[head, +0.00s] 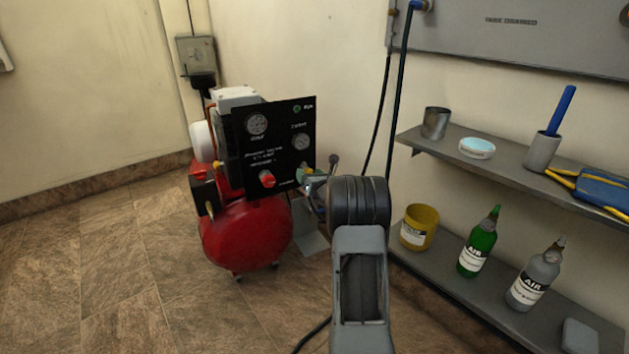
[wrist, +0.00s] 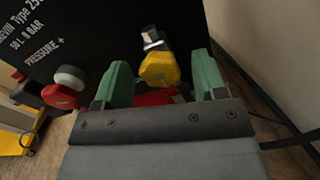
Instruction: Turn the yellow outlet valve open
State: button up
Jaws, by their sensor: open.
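The yellow outlet valve (wrist: 160,70) is on the lower part of the black panel of the compressor. In the wrist view it sits between the two green fingers of my gripper (wrist: 162,84), with a gap on each side. My gripper is open and holds nothing. In the head view the valve (head: 308,171) is a small yellow spot at the panel's lower right, partly hidden by my gripper (head: 312,182). A red knob (wrist: 66,90) is left of the fingers in the wrist view. The red tank (head: 245,235) is below the panel.
The black panel (head: 262,140) with gauges stands in front of the compressor. To the right, a shelf (head: 480,165) holds a cup and tools, and a lower shelf (head: 450,285) holds bottles and a yellow pot. The tiled floor (head: 120,270) at left is clear.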

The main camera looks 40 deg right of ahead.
jog(key=s+a+p, duration=0.1)
jog(key=s+p, duration=0.2)
jog(key=s, duration=1)
jog(key=shift+s+a, duration=0.25)
jog(key=shift+a, duration=0.15)
jog(key=a+r+m+g+p, duration=0.2)
jog(key=a+r+m+p, duration=0.25)
jog(key=r+p, duration=0.3)
jog(key=s+a+r+m+g+h+p, duration=0.1)
jog(key=a+r+m+g+p, duration=0.15)
jog(key=r+m+p, duration=0.5)
jog(key=a+r+m+g+p, duration=0.25)
jog(key=a+r+p, duration=0.3)
jog(key=r, duration=0.45)
jog(key=s+a+r+m+g+y+p, duration=0.3)
jog(key=s+a+r+m+g+p, duration=0.4)
jog(key=s+a+r+m+p, duration=0.9)
notch_tip(320, 180, up, 2)
jog(key=s+p, duration=0.2)
jog(key=p, duration=0.1)
jog(key=shift+a+r+m+y, duration=0.15)
jog(key=shift+a+m+y, duration=0.05)
jog(key=shift+m+y, duration=0.15)
jog(key=shift+s+a, duration=0.2)
jog(key=shift+s, duration=0.05)
jog(key=shift+c, duration=0.2)
